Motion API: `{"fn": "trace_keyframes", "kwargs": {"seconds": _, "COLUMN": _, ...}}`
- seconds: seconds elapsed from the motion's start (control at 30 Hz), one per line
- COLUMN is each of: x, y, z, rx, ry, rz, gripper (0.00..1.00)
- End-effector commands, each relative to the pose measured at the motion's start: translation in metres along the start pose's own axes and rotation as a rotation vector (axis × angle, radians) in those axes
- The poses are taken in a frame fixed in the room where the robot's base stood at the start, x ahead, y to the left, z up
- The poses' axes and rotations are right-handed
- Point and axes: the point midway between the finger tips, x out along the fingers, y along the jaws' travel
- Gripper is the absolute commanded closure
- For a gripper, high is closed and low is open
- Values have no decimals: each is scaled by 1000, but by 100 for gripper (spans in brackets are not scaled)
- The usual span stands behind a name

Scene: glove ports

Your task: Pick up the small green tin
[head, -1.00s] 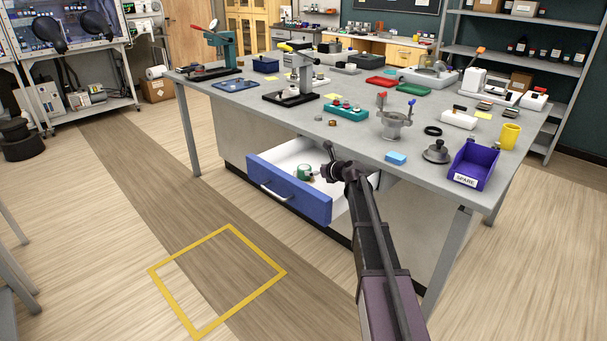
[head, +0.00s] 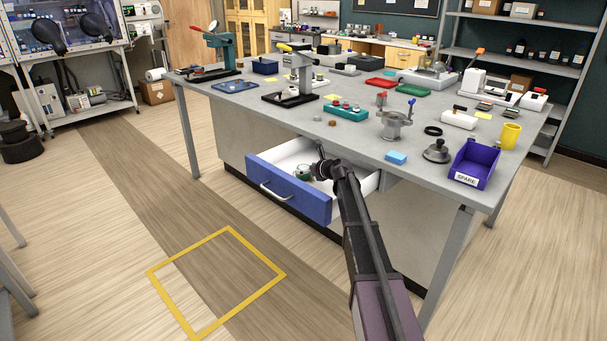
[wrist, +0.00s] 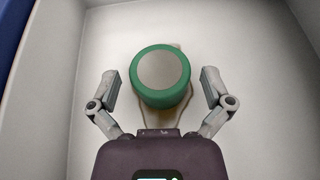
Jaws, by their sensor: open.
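The small green tin (wrist: 160,76), with a grey round top, lies in the open drawer and shows between my gripper's fingers in the wrist view. In the head view the tin (head: 303,173) is partly hidden beside the end of my arm. My gripper (wrist: 161,85) is open, one finger on each side of the tin with a gap on both sides. In the head view my gripper (head: 322,169) is over the drawer. The fingertips' height against the tin is hard to tell.
The blue-fronted drawer (head: 290,196) is pulled out from under the grey worktable (head: 335,145). Its white walls surround my gripper, and a blue edge (wrist: 12,40) shows at left in the wrist view. A pale brownish shape (wrist: 162,116) is under or behind the tin.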

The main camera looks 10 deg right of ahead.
Motion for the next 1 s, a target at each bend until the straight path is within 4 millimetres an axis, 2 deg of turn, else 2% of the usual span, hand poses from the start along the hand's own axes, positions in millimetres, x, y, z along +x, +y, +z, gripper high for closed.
{"fn": "trace_keyframes", "kwargs": {"seconds": 0.1, "x": 0, "y": 0, "z": 0, "rx": 0, "ry": 0, "rz": 0, "gripper": 0}}
{"fn": "trace_keyframes", "kwargs": {"seconds": 0.3, "x": 0, "y": 0, "z": 0, "rx": 0, "ry": 0, "rz": 1, "gripper": 59}}
{"fn": "trace_keyframes", "kwargs": {"seconds": 0.33, "x": 0, "y": 1, "z": 0, "rx": 0, "ry": 0, "rz": 1, "gripper": 68}}
{"fn": "trace_keyframes", "kwargs": {"seconds": 0.37, "x": 0, "y": 1, "z": 0, "rx": 0, "ry": 0, "rz": 1, "gripper": 73}}
{"fn": "trace_keyframes", "kwargs": {"seconds": 0.77, "x": 0, "y": 1, "z": 2, "rx": -1, "ry": 0, "rz": 1, "gripper": 73}}
{"fn": "trace_keyframes", "kwargs": {"seconds": 1.0, "x": -4, "y": 1, "z": 12, "rx": -1, "ry": 0, "rz": 1, "gripper": 73}}
